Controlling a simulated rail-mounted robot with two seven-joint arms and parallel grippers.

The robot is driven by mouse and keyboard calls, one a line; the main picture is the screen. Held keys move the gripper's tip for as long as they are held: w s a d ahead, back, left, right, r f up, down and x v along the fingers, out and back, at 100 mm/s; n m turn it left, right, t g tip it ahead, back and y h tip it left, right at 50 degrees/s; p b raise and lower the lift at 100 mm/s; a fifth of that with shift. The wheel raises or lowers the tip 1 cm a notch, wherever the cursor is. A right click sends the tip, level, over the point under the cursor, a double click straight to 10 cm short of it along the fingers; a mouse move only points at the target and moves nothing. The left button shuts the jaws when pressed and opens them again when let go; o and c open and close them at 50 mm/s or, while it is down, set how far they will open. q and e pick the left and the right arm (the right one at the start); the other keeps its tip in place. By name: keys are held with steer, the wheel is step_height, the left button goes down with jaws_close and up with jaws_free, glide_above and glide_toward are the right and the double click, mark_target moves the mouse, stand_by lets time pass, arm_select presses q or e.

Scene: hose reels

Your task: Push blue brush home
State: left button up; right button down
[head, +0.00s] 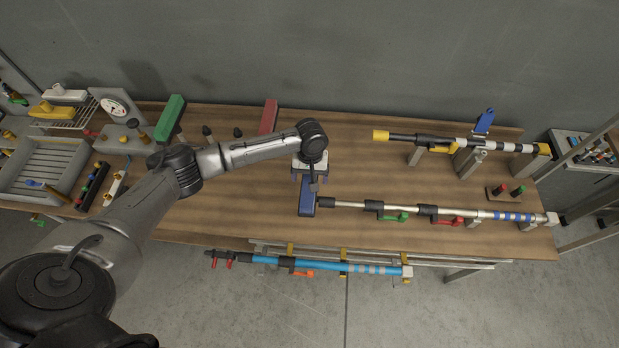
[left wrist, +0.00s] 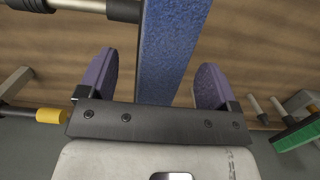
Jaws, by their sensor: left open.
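The blue brush (head: 307,203) is at the left end of a silver telescopic pole (head: 350,205) above the wooden bench. The pole's black end (head: 326,203) meets or nearly meets the brush's side; I cannot tell how far it is seated. My left gripper (head: 309,182) is over the brush's far part. In the left wrist view, the brush (left wrist: 172,45) runs between the two purple fingers of the open gripper (left wrist: 157,85), with a gap on both sides. The black sleeve (left wrist: 122,10) lies against its left side there. My right gripper is not in view.
The silver pole carries green (head: 394,217) and red (head: 449,222) clamp levers. Another pole with a yellow end (head: 380,136) lies behind on stands. Red (head: 269,117) and green (head: 170,117) brushes stand at the back left. A light-blue pole (head: 320,265) lies along the front.

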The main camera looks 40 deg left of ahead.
arm_select(q)
step_height(320, 180, up, 12)
steer(key=w+b, duration=0.1)
steer(key=shift+a, duration=0.45)
steer(key=shift+w, duration=0.1)
